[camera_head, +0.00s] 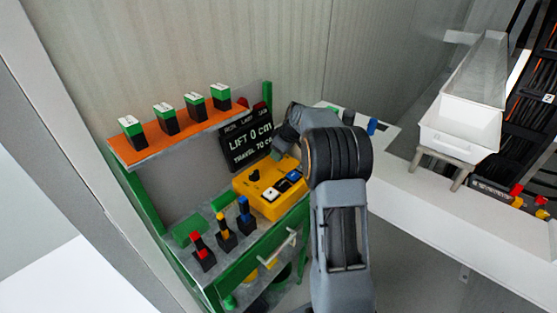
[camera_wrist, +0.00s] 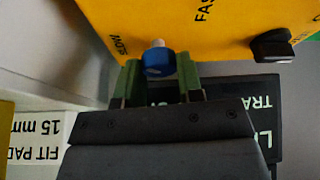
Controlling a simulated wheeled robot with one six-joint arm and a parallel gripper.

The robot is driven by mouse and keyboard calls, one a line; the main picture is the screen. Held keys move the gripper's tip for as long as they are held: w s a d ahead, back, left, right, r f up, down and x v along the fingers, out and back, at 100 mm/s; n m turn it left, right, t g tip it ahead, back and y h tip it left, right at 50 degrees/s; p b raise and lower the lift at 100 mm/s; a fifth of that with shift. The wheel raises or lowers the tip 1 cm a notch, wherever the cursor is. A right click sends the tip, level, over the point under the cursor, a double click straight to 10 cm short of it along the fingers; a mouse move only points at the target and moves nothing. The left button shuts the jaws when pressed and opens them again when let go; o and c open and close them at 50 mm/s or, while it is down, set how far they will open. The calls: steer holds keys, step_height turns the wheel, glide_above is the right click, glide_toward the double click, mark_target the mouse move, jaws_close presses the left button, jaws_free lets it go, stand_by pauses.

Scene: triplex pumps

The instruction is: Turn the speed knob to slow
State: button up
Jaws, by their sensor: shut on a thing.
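The yellow control box (camera_head: 262,205) sits on the green bench in the head view. It also fills the top of the wrist view (camera_wrist: 165,15), with the words SLOW at left and FAS, cut off by the frame edge, further right. A blue knob (camera_wrist: 158,63) with a pale tip lies beside the SLOW label. The pale tip points up in the wrist picture. My gripper (camera_wrist: 160,75) has its green fingers on both sides of the blue knob and is shut on it. In the head view my arm hides the fingers and this knob.
A black knob (camera_wrist: 272,46) stands on the same box, right of my fingers. A dark display (camera_head: 246,143) reading LIFT 0 stands behind the box. Red, yellow and blue-topped pieces (camera_head: 223,232) stand at the bench front. An orange shelf (camera_head: 178,137) holds several green-topped blocks.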

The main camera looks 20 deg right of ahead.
steer(key=n+g+y, duration=0.1)
steer(key=n, duration=0.3)
steer(key=shift+n+b, duration=0.3)
steer(key=shift+b, duration=0.1)
steer(key=shift+w+n+g+y+p, duration=0.15)
steer(key=shift+n+g, duration=0.3)
steer(key=shift+n, duration=0.55)
steer(key=shift+s+n+g+y+p, duration=0.1)
steer(key=shift+n+g+y+p, duration=0.25)
steer(key=shift+n, duration=0.65)
steer(key=shift+f, duration=0.1)
steer(key=o, duration=0.9)
